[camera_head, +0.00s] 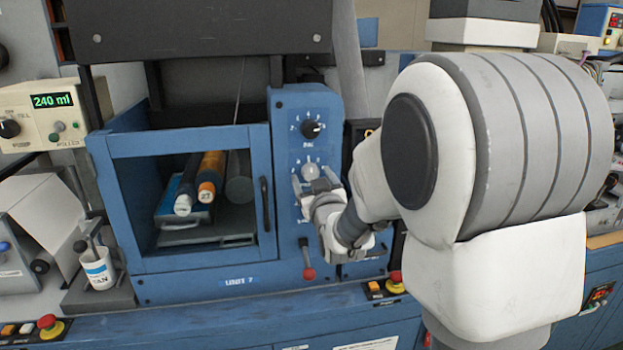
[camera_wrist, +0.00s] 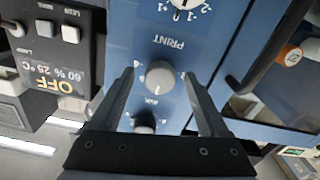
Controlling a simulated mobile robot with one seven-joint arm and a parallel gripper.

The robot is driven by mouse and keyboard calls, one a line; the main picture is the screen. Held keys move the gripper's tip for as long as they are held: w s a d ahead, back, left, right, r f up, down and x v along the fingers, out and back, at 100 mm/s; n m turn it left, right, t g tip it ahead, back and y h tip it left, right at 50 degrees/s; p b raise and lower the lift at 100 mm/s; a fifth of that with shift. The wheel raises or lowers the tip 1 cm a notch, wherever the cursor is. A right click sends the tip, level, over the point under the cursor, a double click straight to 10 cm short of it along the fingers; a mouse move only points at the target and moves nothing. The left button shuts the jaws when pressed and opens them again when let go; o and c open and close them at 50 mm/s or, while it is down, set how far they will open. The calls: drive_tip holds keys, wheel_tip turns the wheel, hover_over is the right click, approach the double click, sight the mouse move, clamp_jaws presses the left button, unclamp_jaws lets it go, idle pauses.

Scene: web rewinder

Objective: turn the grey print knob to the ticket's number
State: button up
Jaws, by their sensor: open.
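The grey print knob (camera_head: 310,172) is on the blue control panel, below a black knob. In the wrist view the grey knob (camera_wrist: 160,75) sits under an upside-down PRINT label, with a pale mark toward its lower edge in the picture. My gripper (camera_head: 313,178) is at the panel in front of the knob. In the wrist view its open fingers (camera_wrist: 158,80) stand to the left and right of the knob, with gaps visible on both sides. The scale numbers around the knob are partly hidden and too small to read surely. I cannot make out a ticket with a number.
The black upper dial (camera_head: 310,129) and a red-tipped lever (camera_head: 309,272) are on the same panel. To the left is a blue-framed door (camera_head: 190,140) with a black handle (camera_head: 265,203) and rolls behind it.

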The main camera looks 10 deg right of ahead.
clamp_jaws()
drive_tip(key=shift+f+m+b, duration=0.15)
drive_tip(key=shift+m+b, duration=0.25)
drive_tip(key=shift+b, duration=0.3)
drive_tip(key=shift+f+b, duration=0.1)
drive_tip(key=shift+b, duration=0.35)
drive_tip(key=m+b, duration=0.3)
drive_tip(key=b, duration=0.1)
drive_tip(key=m+b, duration=0.4)
drive_tip(key=shift+a+r, duration=0.1)
drive_tip(key=shift+r, duration=0.1)
unclamp_jaws()
